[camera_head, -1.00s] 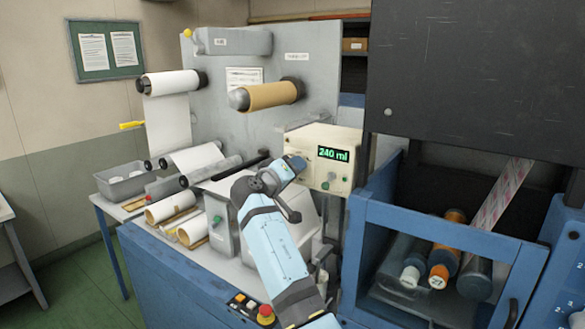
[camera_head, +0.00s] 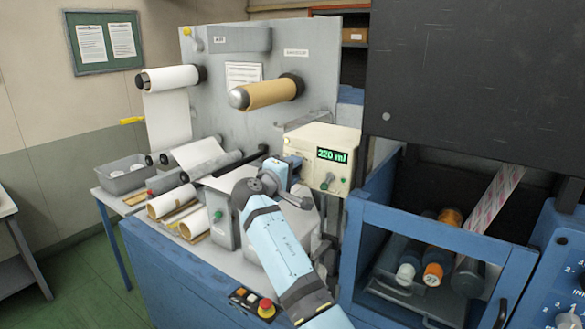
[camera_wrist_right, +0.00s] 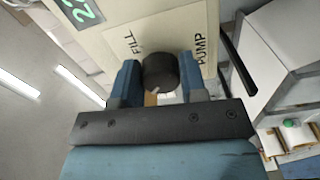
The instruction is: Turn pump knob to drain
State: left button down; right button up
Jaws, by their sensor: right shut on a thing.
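The cream pump box (camera_head: 345,141) stands on the bench in the head view, and its green display (camera_head: 331,155) reads 220 ml. The dark round pump knob (camera_wrist_right: 160,72) shows in the right wrist view on the box's face, between the labels FILL and PUMP. A small pale mark shows on its lower edge. No drain label is readable. My right gripper (camera_wrist_right: 160,88) has one finger on each side of the knob and is shut on it. My left gripper is not in view.
Rolls (camera_head: 176,202) and a grey bin (camera_head: 123,177) are on the left. A blue-framed enclosure (camera_head: 450,232) is on the right. A red stop button (camera_head: 266,308) is on the bench front.

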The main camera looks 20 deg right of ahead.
jog(key=shift+r, duration=0.2)
jog(key=o, duration=0.8)
jog(key=shift+o, duration=0.6)
jog(key=shift+w+f, duration=0.1)
jog(key=shift+f, duration=0.05)
